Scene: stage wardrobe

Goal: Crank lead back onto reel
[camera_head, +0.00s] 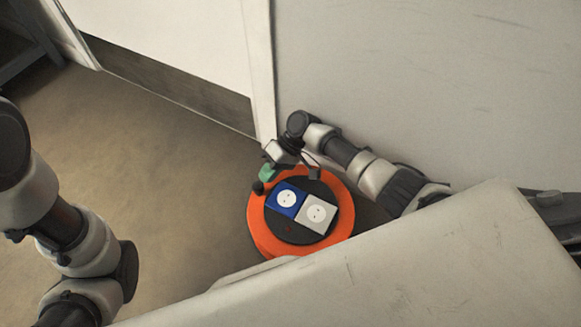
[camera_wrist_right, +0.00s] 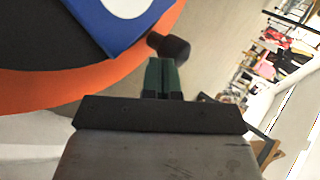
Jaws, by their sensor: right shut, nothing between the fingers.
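The orange cable reel (camera_head: 262,232) sits on the floor with a black centre plate. The plate carries a blue socket (camera_head: 286,199) and a white socket (camera_head: 316,214). A dark crank knob (camera_head: 257,187) stands at the reel's upper left rim. My right gripper (camera_head: 266,173), with green fingers, is just above the knob in the head view. In the right wrist view the gripper (camera_wrist_right: 161,75) is shut and empty, with the black knob (camera_wrist_right: 170,47) just beyond its tips. I cannot tell whether they touch. The reel's orange rim (camera_wrist_right: 60,90) fills the left. No loose lead can be made out.
A wall and a white door (camera_head: 170,45) with a dark kick plate stand behind the reel. A pale flat surface (camera_head: 430,260) covers the lower right. Bare floor (camera_head: 170,160) lies open left of the reel. Blurred shelves (camera_wrist_right: 285,55) show in the right wrist view.

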